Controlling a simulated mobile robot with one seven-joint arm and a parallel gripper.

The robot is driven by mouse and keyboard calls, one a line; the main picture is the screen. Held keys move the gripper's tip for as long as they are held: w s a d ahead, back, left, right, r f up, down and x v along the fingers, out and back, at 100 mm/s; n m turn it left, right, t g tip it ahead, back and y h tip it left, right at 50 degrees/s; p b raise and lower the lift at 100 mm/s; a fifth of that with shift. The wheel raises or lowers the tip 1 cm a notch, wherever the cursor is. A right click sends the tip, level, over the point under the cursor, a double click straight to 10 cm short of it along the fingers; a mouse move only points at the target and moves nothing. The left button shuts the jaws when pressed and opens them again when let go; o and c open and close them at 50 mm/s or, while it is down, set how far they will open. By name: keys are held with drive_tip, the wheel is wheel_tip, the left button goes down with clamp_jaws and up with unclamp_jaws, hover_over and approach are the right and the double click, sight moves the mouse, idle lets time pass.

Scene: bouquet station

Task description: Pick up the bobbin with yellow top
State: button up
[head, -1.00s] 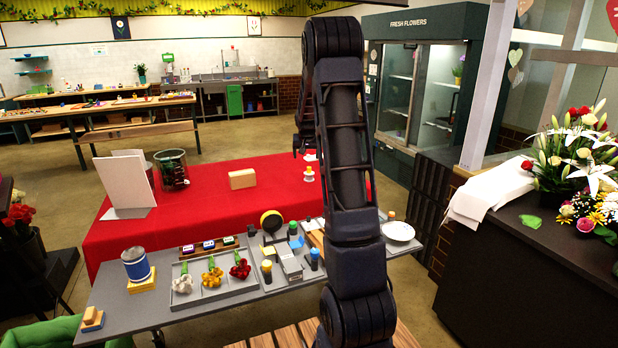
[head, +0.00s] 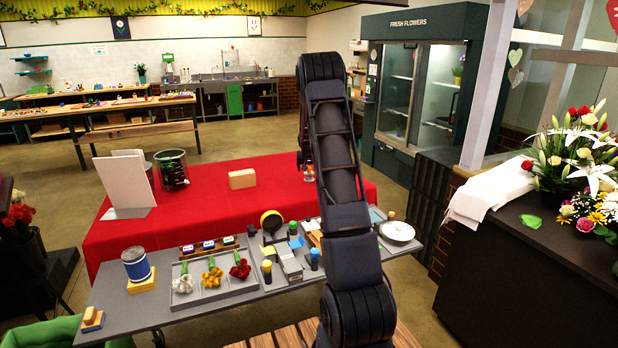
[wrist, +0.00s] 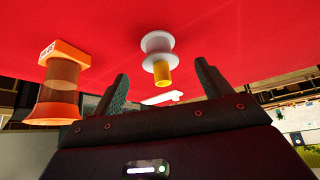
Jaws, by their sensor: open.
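The bobbin with the yellow top (wrist: 157,45) stands on the red table (head: 225,212). In the wrist view it has a white spool body and a yellow end that points toward my gripper. My gripper (wrist: 161,75) is open, with one dark finger on each side of the view and the bobbin's yellow end between and just beyond the tips. No contact shows. In the head view the bobbin is mostly hidden by my arm and gripper near the table's right part.
An orange-based, see-through object (wrist: 60,85) stands left of the bobbin in the wrist view. A tan block (head: 242,179), a glass jar (head: 171,168) and a white folded board (head: 122,183) stand on the red table. A grey table (head: 205,312) with trays is in front.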

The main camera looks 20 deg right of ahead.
sight(309, 170)
drive_tip(key=shift+w+x, duration=0.25)
drive_tip(key=shift+x, duration=2.35)
drive_tip(key=shift+r, duration=0.2)
drive_tip(key=c, duration=1)
